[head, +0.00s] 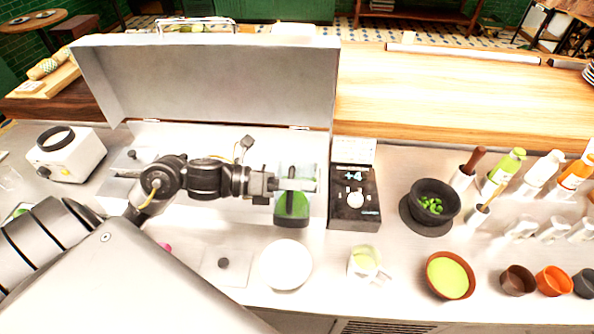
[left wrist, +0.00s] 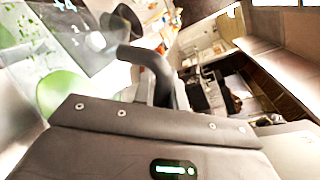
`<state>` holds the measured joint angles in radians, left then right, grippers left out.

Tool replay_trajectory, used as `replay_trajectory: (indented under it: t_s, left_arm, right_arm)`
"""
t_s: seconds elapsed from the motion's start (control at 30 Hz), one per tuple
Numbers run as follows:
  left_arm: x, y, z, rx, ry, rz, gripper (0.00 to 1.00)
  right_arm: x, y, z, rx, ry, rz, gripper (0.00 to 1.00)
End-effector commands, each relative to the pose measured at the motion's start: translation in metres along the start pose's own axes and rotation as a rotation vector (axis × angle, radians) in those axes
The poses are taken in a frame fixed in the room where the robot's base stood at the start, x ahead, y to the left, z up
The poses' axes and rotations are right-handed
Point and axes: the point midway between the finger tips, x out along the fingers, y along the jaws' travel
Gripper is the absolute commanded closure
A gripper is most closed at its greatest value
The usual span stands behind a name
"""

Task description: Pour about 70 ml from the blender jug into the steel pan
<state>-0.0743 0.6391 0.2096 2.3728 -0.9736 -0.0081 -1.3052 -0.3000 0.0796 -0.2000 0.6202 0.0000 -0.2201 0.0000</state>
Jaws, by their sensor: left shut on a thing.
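The blender jug (head: 291,208) is clear, with green liquid in its lower part. It looks upright in the head view, left of a black dial unit. My left gripper (head: 284,184) is shut on the jug, reaching it from the left. In the left wrist view, the jug's clear wall and green contents (left wrist: 62,95) show at the left, beside a dark curved handle (left wrist: 150,62). A pale round dish (head: 287,264) stands just in front of the jug; glare hides whether it is the steel pan. My right gripper is out of view.
The black dial unit (head: 354,205) shows "+4". A small cup of pale green liquid (head: 366,262), a dark mortar (head: 432,203) and a brown bowl (head: 450,276) stand to the right. A raised steel lid (head: 205,80) is behind my arm. Several bottles stand at far right.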

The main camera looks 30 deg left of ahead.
Motion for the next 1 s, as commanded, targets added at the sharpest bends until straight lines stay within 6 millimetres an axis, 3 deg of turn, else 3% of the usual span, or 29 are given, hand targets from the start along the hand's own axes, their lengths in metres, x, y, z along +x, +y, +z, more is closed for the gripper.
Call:
replay_trajectory:
  t_s: [0.73,1.0]
  left_arm:
    - [0.0,-0.001,0.0,0.005,-0.003,-0.002,1.0]
    - [0.0,-0.001,-0.009,0.087,-0.02,-0.002,1.0]
  right_arm:
    - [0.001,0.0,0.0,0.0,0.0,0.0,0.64]
    - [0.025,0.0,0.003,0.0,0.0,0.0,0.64]
